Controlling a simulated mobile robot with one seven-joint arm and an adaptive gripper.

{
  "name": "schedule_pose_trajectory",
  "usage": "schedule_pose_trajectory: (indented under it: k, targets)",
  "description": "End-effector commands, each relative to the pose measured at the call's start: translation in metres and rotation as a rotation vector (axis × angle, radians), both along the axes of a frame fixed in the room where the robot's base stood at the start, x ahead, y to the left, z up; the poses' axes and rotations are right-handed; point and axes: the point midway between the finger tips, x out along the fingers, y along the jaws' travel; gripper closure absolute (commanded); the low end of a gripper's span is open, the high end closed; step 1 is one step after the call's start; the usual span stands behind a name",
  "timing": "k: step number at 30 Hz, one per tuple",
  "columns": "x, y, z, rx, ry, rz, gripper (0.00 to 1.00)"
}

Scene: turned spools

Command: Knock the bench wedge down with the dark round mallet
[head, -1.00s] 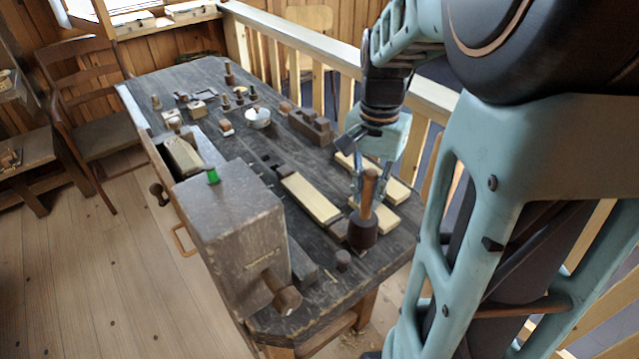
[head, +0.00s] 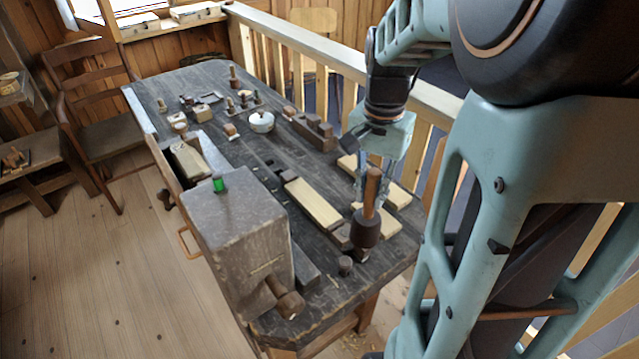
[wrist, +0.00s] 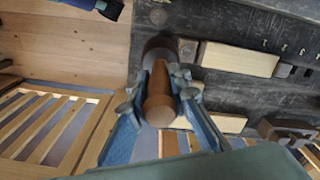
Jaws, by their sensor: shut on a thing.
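The dark round mallet (head: 366,229) hangs head down at the near right end of the bench. My gripper (head: 367,186) is shut on its lighter wooden handle. In the wrist view my gripper (wrist: 160,92) holds the handle between both fingers, with the mallet head (wrist: 156,46) beyond them. A small dark wooden block (head: 340,236), which looks like the bench wedge, sits at the near end of a pale board. It also shows close beside the mallet head in the wrist view (wrist: 187,50). I cannot tell whether mallet and block touch.
The pale board (head: 313,202) lies along the dark bench (head: 240,150). A short dark peg (head: 345,265) stands near the front edge. More pale boards (head: 390,190) lie behind the mallet, near the railing (head: 330,55).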

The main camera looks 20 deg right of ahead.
Motion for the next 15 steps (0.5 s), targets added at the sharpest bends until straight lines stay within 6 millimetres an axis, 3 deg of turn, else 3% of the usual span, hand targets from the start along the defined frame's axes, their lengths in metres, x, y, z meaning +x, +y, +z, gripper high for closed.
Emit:
schedule_pose_trajectory:
  k: [6,15]
  targets:
    - [0.0,0.0,-0.031,0.001,0.001,0.0,1.0]
    - [0.0,0.0,-0.034,0.001,0.001,0.0,1.0]
